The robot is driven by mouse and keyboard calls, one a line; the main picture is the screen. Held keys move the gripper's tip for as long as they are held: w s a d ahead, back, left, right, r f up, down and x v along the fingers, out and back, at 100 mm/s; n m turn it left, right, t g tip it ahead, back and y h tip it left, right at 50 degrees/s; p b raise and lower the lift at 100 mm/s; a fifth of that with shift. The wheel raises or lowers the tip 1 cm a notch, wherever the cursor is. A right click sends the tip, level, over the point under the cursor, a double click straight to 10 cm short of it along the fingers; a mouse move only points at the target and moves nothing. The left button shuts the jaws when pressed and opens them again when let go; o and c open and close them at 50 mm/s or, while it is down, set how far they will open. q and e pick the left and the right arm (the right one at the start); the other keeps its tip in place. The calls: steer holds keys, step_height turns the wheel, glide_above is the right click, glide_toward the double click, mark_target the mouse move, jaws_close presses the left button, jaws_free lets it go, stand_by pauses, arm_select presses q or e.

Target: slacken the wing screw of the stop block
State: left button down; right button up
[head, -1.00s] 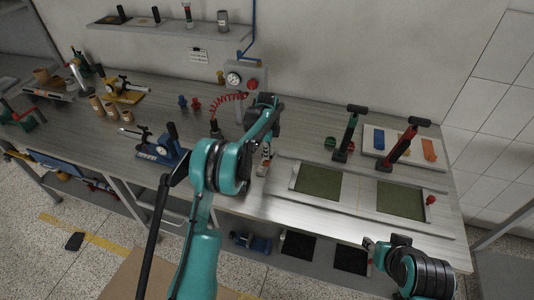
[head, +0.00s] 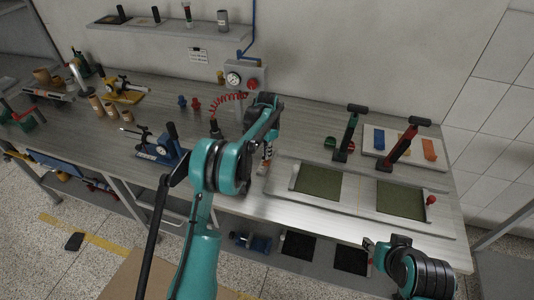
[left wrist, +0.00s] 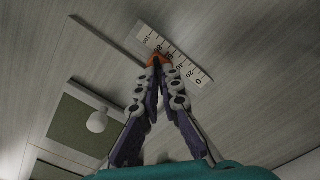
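A white ruler scale (left wrist: 183,62) with black numbers lies on the bench in the left wrist view. An orange part (left wrist: 158,60), apparently the wing screw of the stop block, sits at the scale's edge. My left gripper (left wrist: 161,66) points down at it, with its fingertips close together and the orange part at their tips. The block itself is mostly hidden by the fingers. In the head view the left gripper (head: 267,156) is over the bench, left of the framed green panels. My right gripper (head: 370,248) is low at the right, off the bench's front; its fingers are unclear.
Two framed olive-green panels (head: 318,181) lie right of the left gripper. Green (head: 346,138) and red (head: 399,150) upright handled tools stand behind them. A blue device (head: 165,148) stands left. A gauge box (head: 243,76) with a red coiled hose is at the wall.

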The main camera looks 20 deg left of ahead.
arm_select(q)
steer(key=n, duration=0.4)
steer(key=shift+n, duration=0.3)
steer(key=n, duration=1.4)
steer(key=shift+n, duration=0.4)
steer(key=c, duration=1.7)
jaws_free()
steer(key=shift+r, duration=0.1)
